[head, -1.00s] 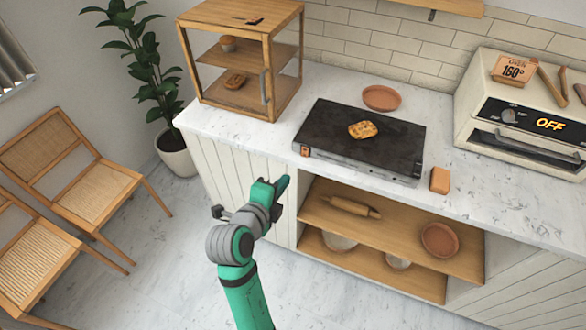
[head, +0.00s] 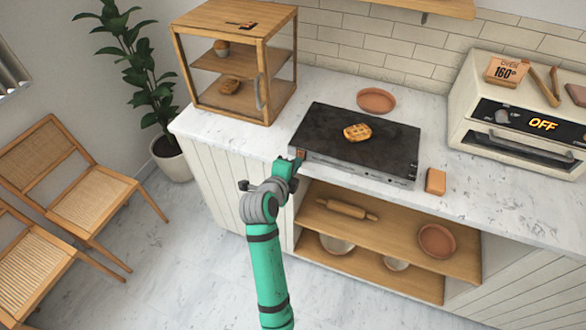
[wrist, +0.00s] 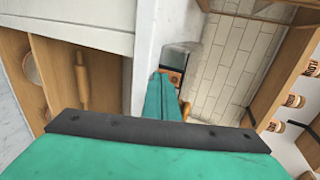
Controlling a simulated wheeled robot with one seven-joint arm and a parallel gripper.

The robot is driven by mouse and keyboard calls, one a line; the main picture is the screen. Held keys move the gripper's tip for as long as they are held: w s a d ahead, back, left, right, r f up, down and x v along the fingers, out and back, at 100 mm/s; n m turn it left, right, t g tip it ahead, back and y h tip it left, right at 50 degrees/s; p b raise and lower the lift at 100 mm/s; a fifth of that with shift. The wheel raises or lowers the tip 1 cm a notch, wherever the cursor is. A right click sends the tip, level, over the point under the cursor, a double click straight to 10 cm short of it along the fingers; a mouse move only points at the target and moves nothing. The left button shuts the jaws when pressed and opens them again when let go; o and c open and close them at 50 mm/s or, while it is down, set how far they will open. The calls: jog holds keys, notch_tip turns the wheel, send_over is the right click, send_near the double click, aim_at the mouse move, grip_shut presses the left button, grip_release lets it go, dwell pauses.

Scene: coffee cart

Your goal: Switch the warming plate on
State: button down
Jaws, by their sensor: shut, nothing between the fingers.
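The warming plate (head: 390,150) is a flat dark slab on the counter with a waffle-like pastry (head: 357,132) on top. Its small orange-brown switch (head: 301,153) is at the left end of the front face. In the wrist view, the switch (wrist: 174,78) shows just beyond my fingertips, partly hidden by them. My gripper (head: 296,163) is shut and empty, with its tips right at the switch. I cannot tell whether they touch it or whether the switch is on.
An orange-brown block (head: 435,181) lies right of the plate, and a terracotta dish (head: 376,100) sits behind it. A wooden display case (head: 188,100) stands to the left. An oven (head: 470,110) reading OFF is at the right. Open shelves (head: 400,225) are below the counter.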

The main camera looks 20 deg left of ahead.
jog(key=shift+w, duration=0.1)
jog(key=shift+w+f, duration=0.1)
jog(key=shift+w, duration=0.05)
dwell(0.3)
jog(key=shift+w+r, duration=0.1)
jog(key=shift+r, duration=1)
jog(key=shift+s+f, duration=0.1)
jog(key=shift+s, duration=0.45)
jog(key=f+v, duration=0.1)
jog(key=v, duration=1.1)
jog(key=shift+s+r, duration=0.15)
jog(key=shift+s, duration=0.4)
